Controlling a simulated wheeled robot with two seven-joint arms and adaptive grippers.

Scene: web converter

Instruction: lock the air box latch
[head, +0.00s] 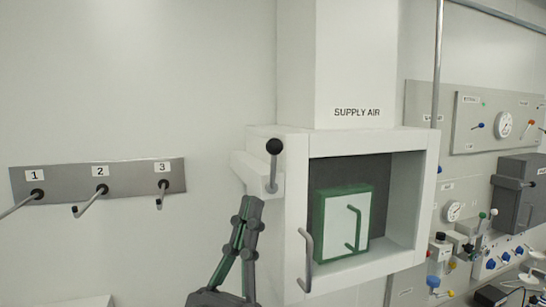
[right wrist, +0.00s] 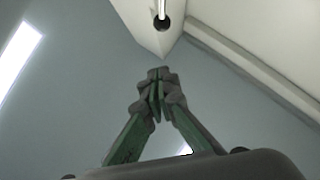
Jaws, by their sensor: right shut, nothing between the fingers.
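The air box (head: 418,200) is a white box under the duct marked SUPPLY AIR. Its front is open and shows a green-framed filter (head: 333,225) inside. The latch (head: 273,165), a grey lever with a black ball knob, stands upright on a white block at the box's upper left. My right gripper (head: 248,205) is shut and empty, pointing up, just below and left of the latch, apart from it. In the right wrist view its fingertips (right wrist: 158,75) meet below a pale rod with a dark round end (right wrist: 162,22), likely the latch. My left gripper is out of view.
A grey handle (head: 305,260) stands out from the white panel at the box's lower left. A rack (head: 128,182) with hooks numbered 1 to 3 is on the wall at left. A vertical pipe (head: 438,60) and a panel of gauges and valves (head: 480,125) are at right.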

